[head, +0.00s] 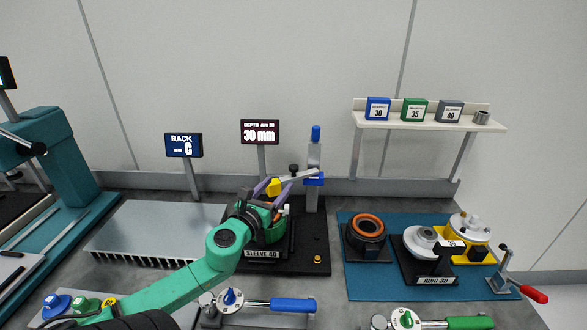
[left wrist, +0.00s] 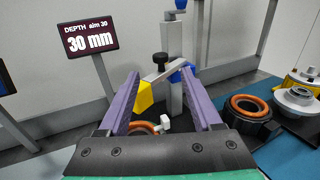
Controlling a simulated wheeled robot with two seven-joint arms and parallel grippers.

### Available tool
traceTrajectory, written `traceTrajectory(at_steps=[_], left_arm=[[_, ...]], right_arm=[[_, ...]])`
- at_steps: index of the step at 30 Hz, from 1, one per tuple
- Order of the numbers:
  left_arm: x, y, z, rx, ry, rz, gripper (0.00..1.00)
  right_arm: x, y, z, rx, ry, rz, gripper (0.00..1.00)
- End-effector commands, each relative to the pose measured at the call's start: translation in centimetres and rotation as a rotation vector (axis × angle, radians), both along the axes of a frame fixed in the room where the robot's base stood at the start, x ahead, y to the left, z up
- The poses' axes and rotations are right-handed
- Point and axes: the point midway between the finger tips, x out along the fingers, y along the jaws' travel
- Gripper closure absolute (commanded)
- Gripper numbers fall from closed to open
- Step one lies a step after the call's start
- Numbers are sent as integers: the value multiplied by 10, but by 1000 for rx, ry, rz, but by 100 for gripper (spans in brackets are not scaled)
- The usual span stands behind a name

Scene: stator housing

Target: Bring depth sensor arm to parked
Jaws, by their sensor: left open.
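The depth sensor arm (head: 299,176) is a grey bar with a yellow end block (head: 273,187). It reaches left from a grey post (head: 313,160) with a blue collar and stands out over the fixture labelled SLEEVE 40 (head: 262,254). My left gripper (head: 268,187) has purple fingers and is open at the yellow end. In the left wrist view, the sensor arm (left wrist: 163,74) and yellow block (left wrist: 145,97) appear between the spread fingers, the block nearest the left finger; contact cannot be told. A part with an orange ring (left wrist: 143,128) shows below, mostly hidden. My right gripper is not in view.
A display (head: 260,132) reads 30 mm behind the fixture. A blue mat (head: 350,280) at right holds an orange-ringed part (head: 367,230) and the RING 30 stand (head: 430,280). A blue-handled tool (head: 280,304) lies in front. A rack plate (head: 155,230) is at left.

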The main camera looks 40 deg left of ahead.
Motion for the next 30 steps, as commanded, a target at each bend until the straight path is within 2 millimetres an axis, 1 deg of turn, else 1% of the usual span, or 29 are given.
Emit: traceTrajectory(at_steps=[1, 6, 13, 15, 18, 26, 29, 30], left_arm=[[13, 3, 4, 2, -5, -2, 34], [50, 14, 4, 2, -4, 1, 34], [89, 26, 1, -2, -3, 4, 34], [97, 27, 1, -3, -2, 3, 34], [103, 28, 0, -2, 0, 1, 34], [105, 29, 0, -1, 1, 1, 34], [105, 29, 0, -1, 1, 1, 69], [105, 29, 0, -1, 1, 1, 84]], right_arm=[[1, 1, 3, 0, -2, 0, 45], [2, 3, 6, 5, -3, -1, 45], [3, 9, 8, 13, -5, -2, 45], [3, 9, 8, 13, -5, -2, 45], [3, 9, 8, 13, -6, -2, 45], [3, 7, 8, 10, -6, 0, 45], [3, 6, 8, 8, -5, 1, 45], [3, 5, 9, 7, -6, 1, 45]])
